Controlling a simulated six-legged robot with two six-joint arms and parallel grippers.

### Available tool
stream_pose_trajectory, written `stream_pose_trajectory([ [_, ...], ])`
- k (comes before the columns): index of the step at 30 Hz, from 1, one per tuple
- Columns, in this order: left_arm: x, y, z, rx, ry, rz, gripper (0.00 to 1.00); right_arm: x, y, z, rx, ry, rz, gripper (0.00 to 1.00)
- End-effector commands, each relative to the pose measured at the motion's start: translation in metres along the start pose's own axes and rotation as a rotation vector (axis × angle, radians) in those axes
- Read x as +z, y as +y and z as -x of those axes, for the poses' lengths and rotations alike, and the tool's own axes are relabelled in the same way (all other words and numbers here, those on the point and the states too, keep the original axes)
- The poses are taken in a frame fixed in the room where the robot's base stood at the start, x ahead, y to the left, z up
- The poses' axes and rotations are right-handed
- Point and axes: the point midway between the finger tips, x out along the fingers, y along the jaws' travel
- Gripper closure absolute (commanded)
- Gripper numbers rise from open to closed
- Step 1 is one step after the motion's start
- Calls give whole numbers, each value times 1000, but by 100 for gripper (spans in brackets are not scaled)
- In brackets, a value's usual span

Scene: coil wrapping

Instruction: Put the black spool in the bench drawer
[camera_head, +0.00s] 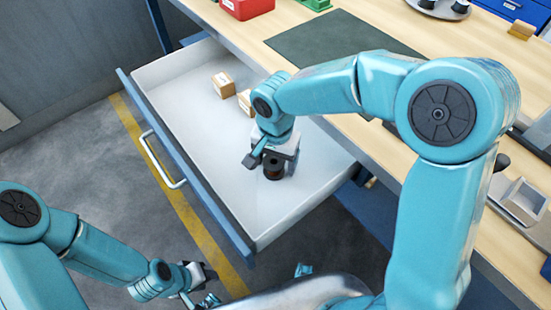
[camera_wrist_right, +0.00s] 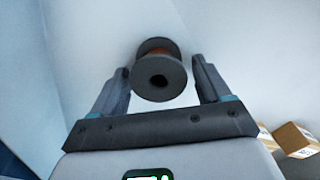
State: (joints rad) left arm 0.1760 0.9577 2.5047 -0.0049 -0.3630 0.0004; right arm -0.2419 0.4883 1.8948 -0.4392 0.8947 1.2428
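The black spool (camera_head: 273,168), with a brown winding, is inside the open bench drawer (camera_head: 285,205), near its front right part. It appears upright on the drawer floor. In the right wrist view the spool (camera_wrist_right: 158,80) shows end-on between my fingers. My right gripper (camera_head: 268,158) is over the spool, its fingers on either side (camera_wrist_right: 162,85). A narrow gap shows between the spool and the right-hand finger, so the gripper looks open. My left gripper (camera_head: 207,286) is low at the bottom, outside the drawer, empty with its fingers apart.
Two small cardboard boxes lie in the drawer, one (camera_head: 223,83) clear and one (camera_head: 245,102) partly behind my right arm. The bench top holds a dark mat (camera_head: 335,40), a red bin (camera_head: 245,8) and a grey tray (camera_head: 524,200). The drawer's left front area is free.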

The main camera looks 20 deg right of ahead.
Motion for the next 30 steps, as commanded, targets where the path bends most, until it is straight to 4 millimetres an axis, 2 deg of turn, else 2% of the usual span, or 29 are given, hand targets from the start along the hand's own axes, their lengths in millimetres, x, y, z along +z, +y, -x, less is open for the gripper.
stream_pose_trajectory([
  [8, 0, 2, 6, 0, 0, 0, 63, 0, 0, 7, -1, 1, 0, 23],
  [11, 0, 3, 7, 0, 0, 0, 63, 0, -1, 22, -3, 2, -1, 23],
  [21, 0, 8, 21, 0, 0, 0, 63, 0, 0, 99, -3, 2, 0, 23],
  [25, 0, 8, 24, 0, 0, 0, 63, 0, 0, 116, -2, 1, 0, 23],
  [30, 0, 9, 24, 0, 0, 0, 63, 0, 0, 124, -1, 0, 0, 23],
])
